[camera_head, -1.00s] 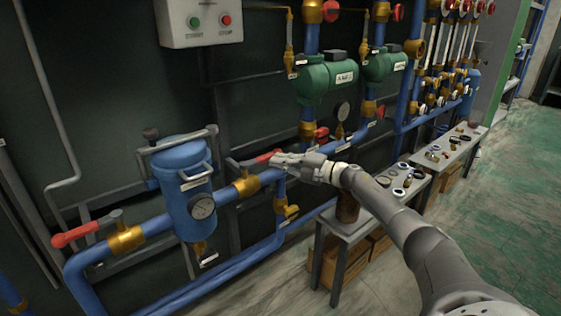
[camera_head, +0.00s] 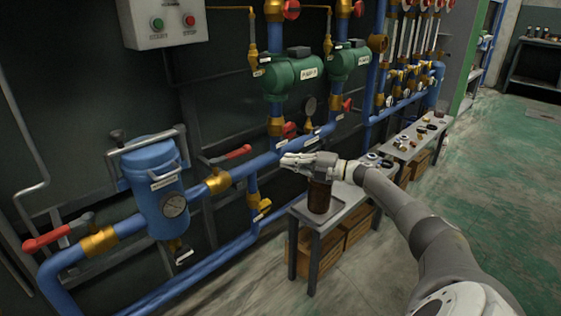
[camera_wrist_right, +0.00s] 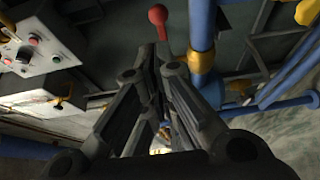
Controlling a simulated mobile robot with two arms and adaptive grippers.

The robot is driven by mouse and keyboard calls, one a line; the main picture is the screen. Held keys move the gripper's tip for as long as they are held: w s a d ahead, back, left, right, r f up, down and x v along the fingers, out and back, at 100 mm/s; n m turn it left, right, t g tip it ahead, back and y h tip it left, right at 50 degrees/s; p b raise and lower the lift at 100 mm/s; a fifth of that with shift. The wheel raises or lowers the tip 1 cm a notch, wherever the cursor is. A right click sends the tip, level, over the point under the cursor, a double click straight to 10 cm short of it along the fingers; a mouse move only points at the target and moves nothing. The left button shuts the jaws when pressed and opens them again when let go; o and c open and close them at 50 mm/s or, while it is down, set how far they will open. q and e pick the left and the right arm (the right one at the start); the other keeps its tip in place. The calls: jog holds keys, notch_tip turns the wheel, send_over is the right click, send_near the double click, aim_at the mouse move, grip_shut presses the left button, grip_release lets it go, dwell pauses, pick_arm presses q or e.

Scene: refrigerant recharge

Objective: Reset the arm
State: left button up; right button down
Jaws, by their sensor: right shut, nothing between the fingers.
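My right gripper (camera_head: 288,160) is shut and empty, in front of the blue pipework in the head view. It shows large in the right wrist view (camera_wrist_right: 157,62), its fingers drawn together. A red valve handle (camera_head: 238,152) on the pipe lies to the left of the fingertips, with a visible gap between them. A red-ended handle (camera_wrist_right: 158,14) shows beyond the fingertips in the wrist view. My left gripper is in neither view.
A blue tank (camera_head: 155,180) with a gauge and another red handle (camera_head: 45,240) stand at left. Green pumps (camera_head: 292,75) are above. A bench (camera_head: 300,212) with a brown canister (camera_head: 320,196) is below my right wrist. Green floor (camera_head: 500,180) at right is clear.

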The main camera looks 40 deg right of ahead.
dwell(0.6)
